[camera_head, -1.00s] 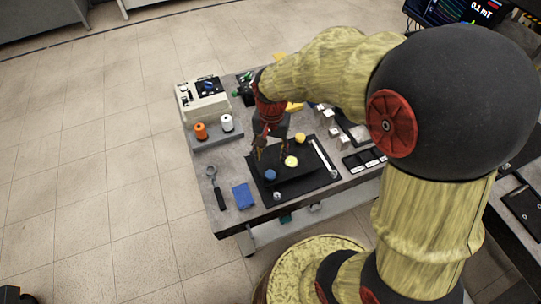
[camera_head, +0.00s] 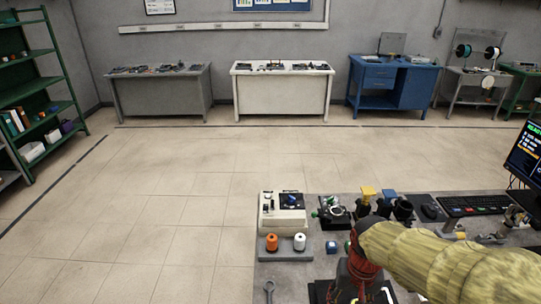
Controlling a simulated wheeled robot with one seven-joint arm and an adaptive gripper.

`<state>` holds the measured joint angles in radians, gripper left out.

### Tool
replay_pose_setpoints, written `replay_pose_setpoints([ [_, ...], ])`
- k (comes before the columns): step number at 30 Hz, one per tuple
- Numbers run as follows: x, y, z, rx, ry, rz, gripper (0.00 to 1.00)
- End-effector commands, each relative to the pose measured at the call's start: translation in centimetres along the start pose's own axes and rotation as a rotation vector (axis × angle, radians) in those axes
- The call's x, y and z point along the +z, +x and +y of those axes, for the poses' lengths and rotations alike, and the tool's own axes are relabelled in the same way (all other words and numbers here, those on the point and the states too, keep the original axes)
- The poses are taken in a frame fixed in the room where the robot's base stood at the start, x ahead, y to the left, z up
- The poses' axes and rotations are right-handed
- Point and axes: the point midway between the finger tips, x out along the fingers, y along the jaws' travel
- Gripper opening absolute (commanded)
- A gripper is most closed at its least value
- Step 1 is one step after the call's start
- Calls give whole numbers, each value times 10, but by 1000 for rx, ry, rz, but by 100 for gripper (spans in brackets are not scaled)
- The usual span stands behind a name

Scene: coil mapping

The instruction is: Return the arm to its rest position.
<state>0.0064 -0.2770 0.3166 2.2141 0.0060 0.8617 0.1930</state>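My arm, with a yellow cover, reaches in from the lower right over the workbench (camera_head: 268,268). Its red and dark wrist end points down at the bottom edge of the picture. My gripper (camera_head: 358,292) shows only in part there. Its fingertips are cut off or hidden, so I cannot tell whether it is open or holds anything.
A cream instrument (camera_head: 283,222) stands on the bench behind an orange spool (camera_head: 271,243) and a white spool (camera_head: 299,242). A keyboard (camera_head: 473,205) and monitor (camera_head: 525,155) are at right. Open floor lies left.

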Motion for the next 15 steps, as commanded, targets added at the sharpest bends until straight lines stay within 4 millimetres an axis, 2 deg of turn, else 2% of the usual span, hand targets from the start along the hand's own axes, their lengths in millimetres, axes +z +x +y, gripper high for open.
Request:
replay_pose_setpoints([
  [9,51,-82,10,-21,-195,241,46],
  [15,70,-122,13,-35,-203,399,46],
])
